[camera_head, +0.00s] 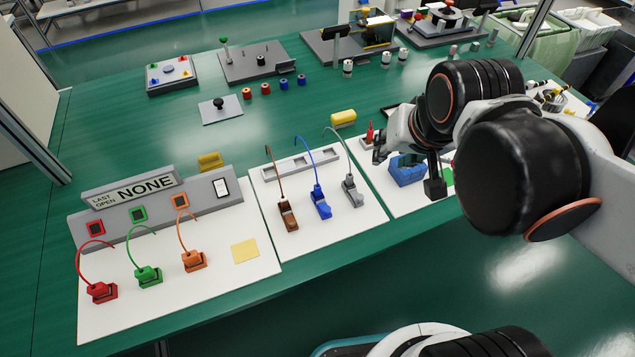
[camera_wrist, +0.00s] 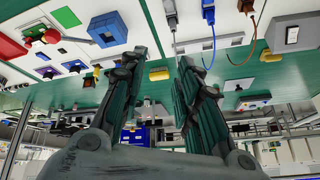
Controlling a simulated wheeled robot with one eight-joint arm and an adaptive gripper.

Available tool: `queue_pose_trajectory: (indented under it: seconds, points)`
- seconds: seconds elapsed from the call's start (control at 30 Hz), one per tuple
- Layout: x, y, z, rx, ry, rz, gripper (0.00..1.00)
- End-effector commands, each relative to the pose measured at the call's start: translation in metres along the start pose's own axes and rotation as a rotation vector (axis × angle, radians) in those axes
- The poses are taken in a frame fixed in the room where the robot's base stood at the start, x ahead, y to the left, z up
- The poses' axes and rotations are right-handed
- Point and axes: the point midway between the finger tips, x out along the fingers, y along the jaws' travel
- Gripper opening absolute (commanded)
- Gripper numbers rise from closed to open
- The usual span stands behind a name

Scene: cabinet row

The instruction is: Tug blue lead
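The blue lead is a thin blue cable (camera_head: 299,151) that curves from a grey strip down to a blue plug block (camera_head: 321,208) on the middle white board. In the wrist view, the blue cable (camera_wrist: 213,43) hangs at the upper right, beyond my fingers. My gripper (camera_head: 381,150) is in the air to the right of the lead, near the grey lead's cable. In the wrist view, my gripper (camera_wrist: 161,62) has its two fingers apart with nothing between them. It is not touching the blue lead.
A brown lead (camera_head: 288,217) stands left of the blue one and a grey lead (camera_head: 353,192) right of it. A hollow blue block (camera_head: 406,171) stands on the right board.

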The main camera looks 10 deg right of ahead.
Motion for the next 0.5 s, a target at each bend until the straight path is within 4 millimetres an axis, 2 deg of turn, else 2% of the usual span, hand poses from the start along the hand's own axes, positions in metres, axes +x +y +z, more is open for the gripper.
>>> queue_pose_trajectory:
  seconds: [0.23, 0.5]
  points:
    - [0.008, -0.027, -0.031, 0.208, -0.098, 0.017, 0.3]
    - [0.036, -0.062, -0.055, 0.485, -0.218, 0.085, 0.3]
